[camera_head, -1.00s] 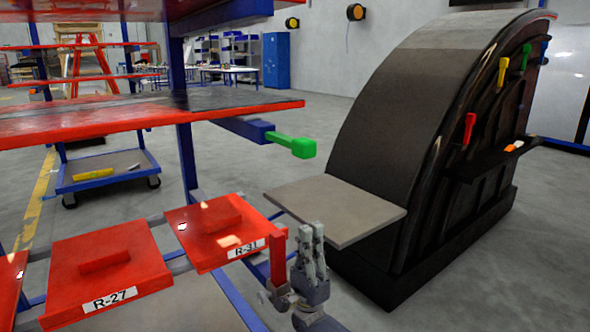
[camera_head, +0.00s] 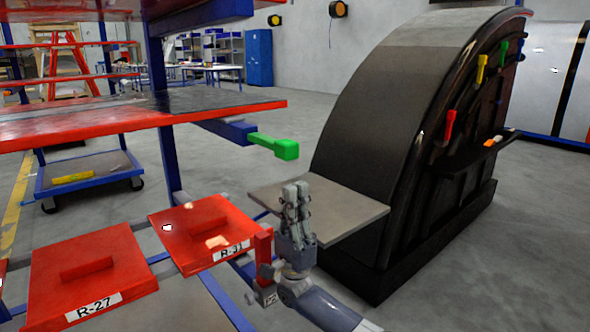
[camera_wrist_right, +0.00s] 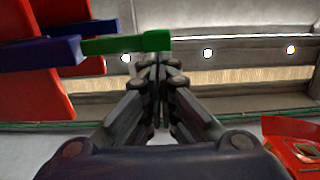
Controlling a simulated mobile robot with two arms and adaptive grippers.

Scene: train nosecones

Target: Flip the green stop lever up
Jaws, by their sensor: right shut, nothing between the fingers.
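The green stop lever (camera_head: 274,145) sticks out to the right from a blue bracket (camera_head: 228,130) under the rack's red shelf, about level. My right gripper (camera_head: 296,188) points up, shut and empty, below and slightly right of the lever's end in the head view. In the right wrist view the green lever (camera_wrist_right: 126,44) reaches in from the left, its end just beyond my shut fingertips (camera_wrist_right: 158,62). I cannot tell whether they touch; a gap shows in the head view. My left gripper is not in view.
Red panels marked R-27 (camera_head: 88,270) and R-31 (camera_head: 203,232) sit low at the left. A red upright piece (camera_head: 263,245) stands close left of my right gripper. A grey flat plate (camera_head: 345,212) lies behind it, beside the big black curved nosecone (camera_head: 385,110). Open floor lies right.

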